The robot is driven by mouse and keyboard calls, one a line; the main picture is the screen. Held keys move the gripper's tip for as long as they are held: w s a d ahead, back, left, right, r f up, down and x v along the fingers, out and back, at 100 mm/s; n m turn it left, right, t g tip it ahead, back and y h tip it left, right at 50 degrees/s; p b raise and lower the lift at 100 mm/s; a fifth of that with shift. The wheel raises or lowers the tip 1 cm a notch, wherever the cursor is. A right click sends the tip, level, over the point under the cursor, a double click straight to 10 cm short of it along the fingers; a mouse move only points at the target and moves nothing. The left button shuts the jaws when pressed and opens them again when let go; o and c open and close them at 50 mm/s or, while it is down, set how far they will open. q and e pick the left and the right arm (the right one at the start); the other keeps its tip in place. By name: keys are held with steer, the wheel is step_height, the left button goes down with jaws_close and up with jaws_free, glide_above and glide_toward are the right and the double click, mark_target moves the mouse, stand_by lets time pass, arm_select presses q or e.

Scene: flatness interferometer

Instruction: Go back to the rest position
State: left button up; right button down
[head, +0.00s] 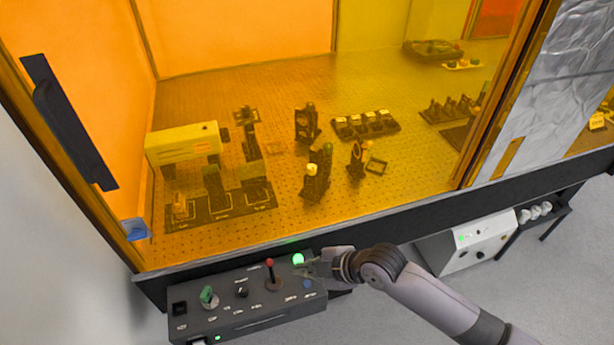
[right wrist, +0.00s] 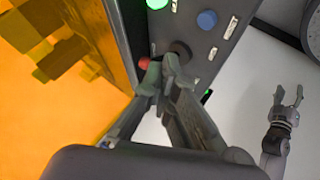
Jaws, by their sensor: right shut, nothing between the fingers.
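My right gripper (head: 312,266) reaches in from the right in the head view, over the right end of the black control panel (head: 245,312). Its fingers are beside a lit green button (head: 298,259). In the right wrist view the right gripper (right wrist: 168,68) has its fingertips together with nothing between them. A red-topped lever (head: 269,264) stands left of it in the head view and shows partly behind the fingertips in the wrist view. My left gripper (right wrist: 288,98) appears in the right wrist view at the right, fingers apart and empty. It is outside the head view.
An amber enclosure with a black lower frame (head: 390,218) rises behind the panel. Optical mounts and a yellowish instrument (head: 183,143) stand inside it. A green knob (head: 208,296) and a blue button (right wrist: 207,19) are on the panel. A white box (head: 468,241) stands to the right.

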steer(key=s+d+m+g+h, duration=0.1)
steer(key=s+d+m+h, duration=0.7)
steer(key=s+d+m, duration=1.2)
step_height(320, 180, down, 34)
steer(key=s+n+g+b, duration=0.1)
steer(key=s+b, duration=0.1)
steer(key=b, duration=0.5)
steer(key=s+d+f+b, duration=0.2)
steer(key=s+f, duration=0.6)
steer(key=f, duration=0.1)
steer(key=s+d+f+g+b, duration=0.1)
steer(key=s+f+b, duration=0.1)
steer(key=s+f, duration=0.6)
step_height(320, 180, down, 2)
steer(key=shift+s+d+f+g, duration=0.1)
steer(key=shift+s+d+g, duration=0.15)
steer(key=shift+d+g, duration=0.1)
